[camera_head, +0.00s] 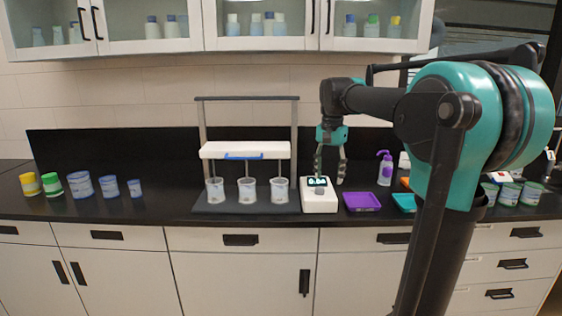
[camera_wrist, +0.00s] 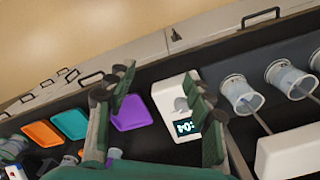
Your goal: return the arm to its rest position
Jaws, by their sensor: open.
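My arm reaches from the right side of the head view, and my gripper (camera_head: 330,176) points down above a white scale (camera_head: 320,206) on the black counter. The two fingers are spread apart with nothing seen between them. In the wrist view, my gripper (camera_wrist: 147,92) has its dark green fingers apart, one over the scale (camera_wrist: 168,98) and the other left of a purple tray (camera_wrist: 132,113). The scale has a lit display, and a small grey object (camera_wrist: 181,104) sits on it, partly hidden by a finger.
Left of the scale stands a rack (camera_head: 246,150) with a white bar, three rods and three beakers beneath. The purple tray (camera_head: 362,201), a purple wash bottle (camera_head: 385,171) and a teal tray (camera_head: 405,202) lie right. Coloured jars (camera_head: 80,185) line the far left. Cabinets (camera_head: 265,22) hang above.

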